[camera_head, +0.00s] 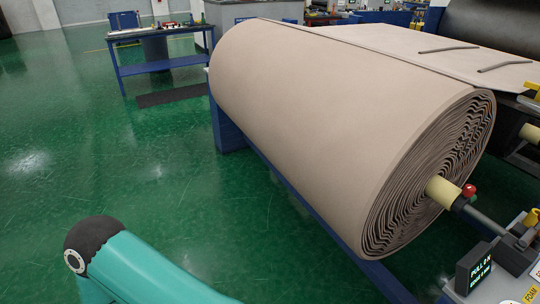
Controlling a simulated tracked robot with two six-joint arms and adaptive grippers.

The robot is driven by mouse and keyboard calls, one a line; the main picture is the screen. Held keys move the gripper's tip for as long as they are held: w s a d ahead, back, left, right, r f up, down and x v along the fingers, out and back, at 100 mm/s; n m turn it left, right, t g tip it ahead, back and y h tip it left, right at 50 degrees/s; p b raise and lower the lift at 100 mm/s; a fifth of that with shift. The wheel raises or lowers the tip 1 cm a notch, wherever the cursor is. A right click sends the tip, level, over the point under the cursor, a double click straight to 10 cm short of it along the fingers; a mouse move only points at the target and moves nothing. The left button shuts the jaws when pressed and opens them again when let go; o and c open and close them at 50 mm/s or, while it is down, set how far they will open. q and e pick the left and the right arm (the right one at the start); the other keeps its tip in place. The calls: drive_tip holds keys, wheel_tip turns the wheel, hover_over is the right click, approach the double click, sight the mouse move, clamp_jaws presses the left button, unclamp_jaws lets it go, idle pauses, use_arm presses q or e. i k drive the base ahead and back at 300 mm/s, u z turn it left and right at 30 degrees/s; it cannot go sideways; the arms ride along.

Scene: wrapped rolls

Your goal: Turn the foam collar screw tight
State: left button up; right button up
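A large beige roll (330,110) lies across a blue frame, its spiral end facing the lower right. A yellowish cylindrical core or collar (442,190) sticks out of the centre of that end. A small red knob (468,190) sits at the top of the collar's outer end; it looks like the screw, but its thread and tightness cannot be seen. A dark shaft (485,220) runs from the collar toward the lower right. A teal link of my arm shows at the lower left. Neither gripper is in view.
A small display box (474,267) and a panel labelled FOAM (512,292) stand at the lower right, close below the shaft. A beige sheet (420,50) with two dark strips lies behind the roll. The green floor (110,150) at the left is open, with a blue workbench (155,55) beyond.

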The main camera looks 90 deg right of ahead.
sight(468, 190)
drive_tip(key=u, duration=0.35)
drive_tip(key=i, duration=0.35)
drive_tip(key=z, duration=1.85)
drive_tip(key=i, duration=0.15)
drive_tip(key=z, duration=2.05)
drive_tip(key=k, duration=0.3)
drive_tip(key=z, duration=0.4)
drive_tip(key=i, duration=1.45)
drive_tip(key=u, duration=0.45)
